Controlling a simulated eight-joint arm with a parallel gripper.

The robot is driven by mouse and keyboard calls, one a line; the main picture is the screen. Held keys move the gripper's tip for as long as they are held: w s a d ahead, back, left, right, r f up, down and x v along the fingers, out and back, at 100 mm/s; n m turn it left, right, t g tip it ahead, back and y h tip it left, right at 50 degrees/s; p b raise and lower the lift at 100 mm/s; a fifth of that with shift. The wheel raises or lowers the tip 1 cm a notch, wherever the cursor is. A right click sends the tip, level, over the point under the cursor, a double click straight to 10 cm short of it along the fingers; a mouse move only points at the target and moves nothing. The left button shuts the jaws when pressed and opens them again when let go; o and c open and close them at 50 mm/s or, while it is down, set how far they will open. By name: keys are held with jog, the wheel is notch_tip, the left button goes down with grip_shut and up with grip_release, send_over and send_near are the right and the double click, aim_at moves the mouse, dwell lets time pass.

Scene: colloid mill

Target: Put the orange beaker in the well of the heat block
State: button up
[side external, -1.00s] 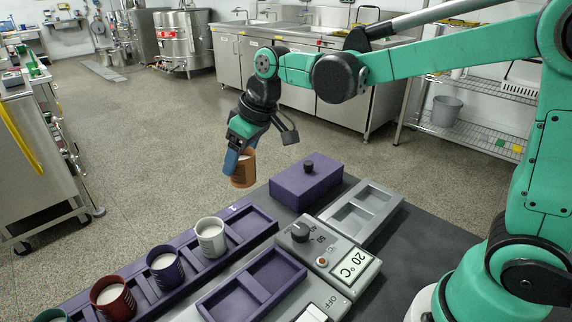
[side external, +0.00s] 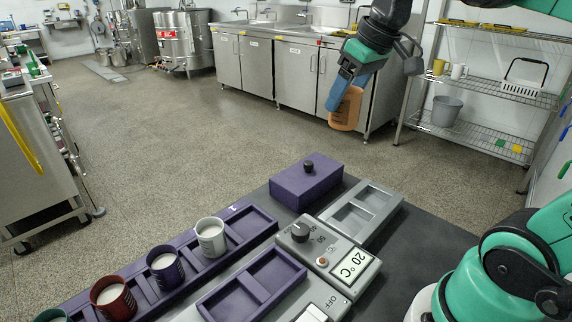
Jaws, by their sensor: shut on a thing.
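The orange beaker (side external: 345,110) is held up in the air, slightly tilted, toward the upper right of the side view. My gripper (side external: 343,92), with blue fingers, is shut on it. The beaker is well above and beyond the bench. A grey unit (side external: 333,262) with a dial and a display reading 20 °C sits on the bench. Beside it are a silver block (side external: 371,222) with two empty recesses and a purple two-compartment block (side external: 258,287), also empty. I cannot tell for certain which of these is the heat block.
A purple rack (side external: 187,262) holds white (side external: 211,238), purple (side external: 165,269) and red (side external: 113,300) beakers, with a green one (side external: 51,316) at the frame edge.

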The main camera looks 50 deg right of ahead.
jog(key=shift+m, duration=0.6)
jog(key=s+f, duration=0.1)
jog(key=f, duration=0.5)
jog(key=s+d+f, duration=0.1)
jog(key=f, duration=0.6)
jog(key=s+d+f, duration=0.1)
jog(key=f, duration=0.6)
jog(key=shift+s+f, duration=0.25)
jog(key=shift+s, duration=0.1)
jog(key=shift+f, duration=0.15)
jog(key=o, duration=1.3)
